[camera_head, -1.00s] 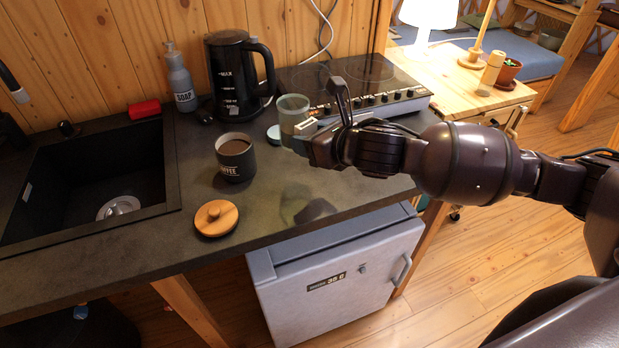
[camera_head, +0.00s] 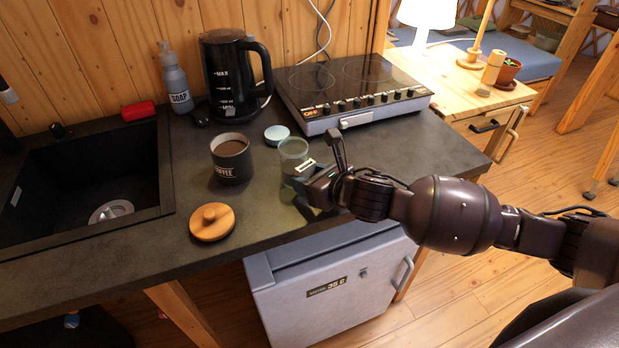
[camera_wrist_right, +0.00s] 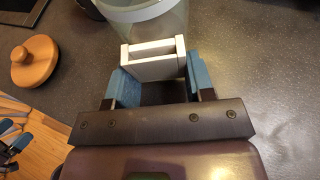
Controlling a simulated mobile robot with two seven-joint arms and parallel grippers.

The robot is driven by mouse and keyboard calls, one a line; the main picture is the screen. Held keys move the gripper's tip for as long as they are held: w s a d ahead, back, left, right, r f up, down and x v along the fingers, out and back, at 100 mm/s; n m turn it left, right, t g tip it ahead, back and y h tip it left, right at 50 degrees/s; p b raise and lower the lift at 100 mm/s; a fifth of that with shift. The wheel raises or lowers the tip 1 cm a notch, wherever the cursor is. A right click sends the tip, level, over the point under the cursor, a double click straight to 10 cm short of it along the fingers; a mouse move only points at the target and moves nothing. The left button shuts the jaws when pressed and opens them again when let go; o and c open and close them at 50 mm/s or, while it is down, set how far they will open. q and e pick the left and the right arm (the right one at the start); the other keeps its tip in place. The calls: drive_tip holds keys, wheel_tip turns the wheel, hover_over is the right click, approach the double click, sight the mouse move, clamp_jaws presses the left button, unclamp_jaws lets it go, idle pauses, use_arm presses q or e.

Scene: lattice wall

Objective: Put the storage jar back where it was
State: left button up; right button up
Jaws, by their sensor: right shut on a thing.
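The storage jar (camera_head: 292,152) is a clear greenish open-topped vessel, upright over the counter, right of the coffee mug. My right gripper (camera_head: 309,176) is shut on it from the near right side. In the right wrist view the jar (camera_wrist_right: 150,14) is cut off by the top edge. There a pale block-like piece (camera_wrist_right: 153,62) at its near side sits between the blue fingers of my right gripper (camera_wrist_right: 158,82). I cannot tell whether the jar's base touches the counter. A round wooden lid with a knob (camera_head: 212,222) lies near the counter's front edge.
The dark counter (camera_head: 130,235) holds the coffee mug (camera_head: 231,160), a small pale-teal disc (camera_head: 277,134) behind the jar, a kettle (camera_head: 226,80), a soap bottle (camera_head: 176,80) and a hob (camera_head: 350,85). A sink (camera_head: 90,180) is at left. Bare counter lies around the jar.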

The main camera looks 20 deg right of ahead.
drive_tip(key=o, duration=1)
drive_tip(key=shift+r, duration=0.1)
drive_tip(key=p+v, duration=0.2)
drive_tip(key=v, duration=1)
drive_tip(key=s+d+f+n+h, duration=0.1)
drive_tip(key=s+f+n, duration=0.4)
drive_tip(key=n, duration=0.5)
drive_tip(key=s+d+f+n+h, duration=0.2)
drive_tip(key=s+f+n, duration=0.3)
drive_tip(key=f+n, duration=0.5)
drive_tip(key=s+d+f+n+g+h, duration=0.1)
drive_tip(key=s+d+f+n+h, duration=0.1)
drive_tip(key=s+f+n, duration=0.3)
drive_tip(key=shift+s+d+f+n+h, duration=0.15)
drive_tip(key=shift+f+n, duration=0.4)
drive_tip(key=shift+n, duration=0.65)
drive_tip(key=shift+s+a+f+n+h, duration=0.1)
drive_tip(key=shift+f+n, duration=0.5)
drive_tip(key=shift+n, duration=0.6)
drive_tip(key=shift+s+d+f+n+h, duration=0.15)
drive_tip(key=shift+f+n, duration=0.4)
drive_tip(key=shift+n, duration=0.65)
